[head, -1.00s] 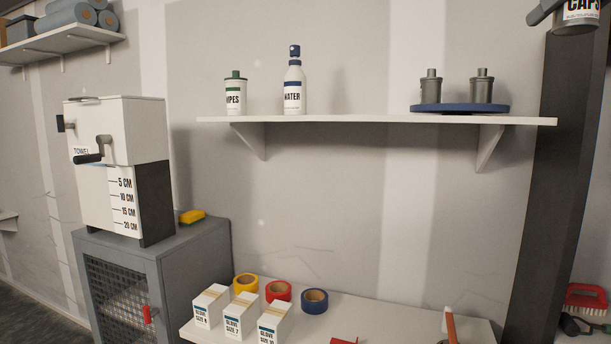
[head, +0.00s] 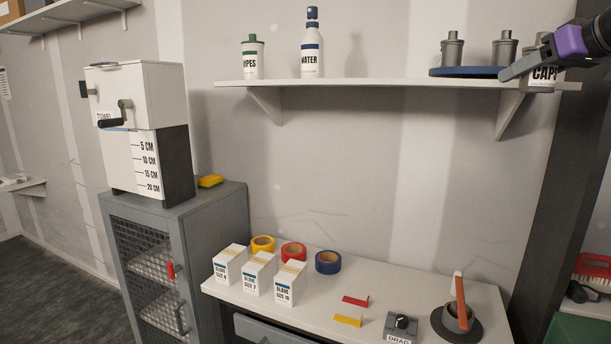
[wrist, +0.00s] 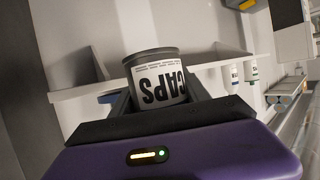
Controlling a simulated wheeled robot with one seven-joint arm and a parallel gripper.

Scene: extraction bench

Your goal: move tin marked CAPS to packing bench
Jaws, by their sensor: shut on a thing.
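The tin marked CAPS (head: 545,74) is at the upper right of the head view, held in my gripper (head: 520,69). It hangs in front of the right end of the wall shelf, partly hidden by the gripper. In the wrist view the tin (wrist: 157,82) sits between the fingers, its label upside down, and my gripper (wrist: 160,98) is shut on it. A white bench (head: 380,300) stands below the shelf; I cannot tell whether it is the packing bench.
The wall shelf (head: 390,84) holds a wipes tub (head: 252,58), a water bottle (head: 312,50) and a blue turntable (head: 465,72) with grey canisters. The bench carries glove boxes (head: 260,274), tape rolls (head: 328,262) and a dial block (head: 400,328). A dark post (head: 560,170) stands at right.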

